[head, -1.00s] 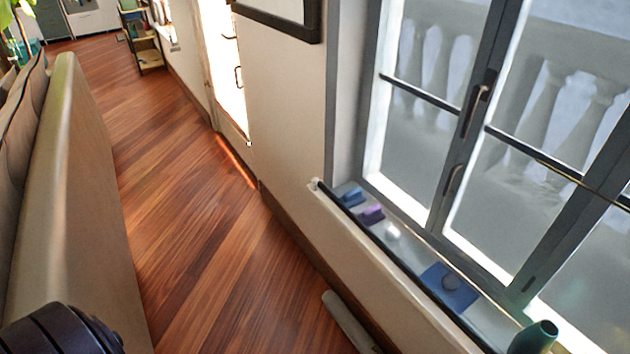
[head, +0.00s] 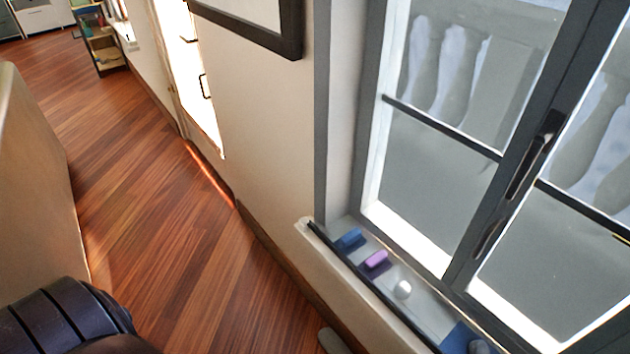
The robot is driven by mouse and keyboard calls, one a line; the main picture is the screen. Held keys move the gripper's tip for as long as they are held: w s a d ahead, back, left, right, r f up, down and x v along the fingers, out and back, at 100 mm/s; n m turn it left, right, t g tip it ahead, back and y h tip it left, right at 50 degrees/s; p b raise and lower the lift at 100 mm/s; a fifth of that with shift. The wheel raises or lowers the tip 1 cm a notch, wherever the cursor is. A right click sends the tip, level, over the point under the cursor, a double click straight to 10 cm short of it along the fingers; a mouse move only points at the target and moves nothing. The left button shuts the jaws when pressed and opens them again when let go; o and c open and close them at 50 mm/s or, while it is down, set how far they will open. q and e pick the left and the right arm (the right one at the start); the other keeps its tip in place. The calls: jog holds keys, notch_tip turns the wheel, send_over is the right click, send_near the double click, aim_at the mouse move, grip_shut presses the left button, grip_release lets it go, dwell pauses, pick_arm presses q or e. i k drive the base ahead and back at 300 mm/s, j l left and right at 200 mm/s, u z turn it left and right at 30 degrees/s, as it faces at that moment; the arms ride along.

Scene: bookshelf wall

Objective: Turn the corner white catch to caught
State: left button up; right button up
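A small white rounded piece (head: 403,289) sits on the window sill (head: 428,306). It may be the white catch, but it is too small to tell its shape or which way it is turned. A blue block (head: 350,239) and a purple block (head: 375,261) are in a row with it, toward the sill's far end. Neither gripper is in view. A dark ribbed part at the bottom left looks like part of my arm.
The window (head: 500,190) with a dark handle (head: 535,155) rises behind the sill. A blue square (head: 458,338) with a rounded piece lies nearer on the sill. A beige sofa-like side (head: 30,190) stands left. The wood floor (head: 170,240) between is mostly clear.

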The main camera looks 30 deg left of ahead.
aim_at(304, 220)
jog(key=i+j+z, duration=0.35)
jog(key=j, duration=0.7)
jog(key=i+j+z, duration=0.1)
jog(key=j+z, duration=0.3)
jog(key=j, duration=0.7)
jog(key=j+z, duration=0.35)
jog(key=j, duration=0.8)
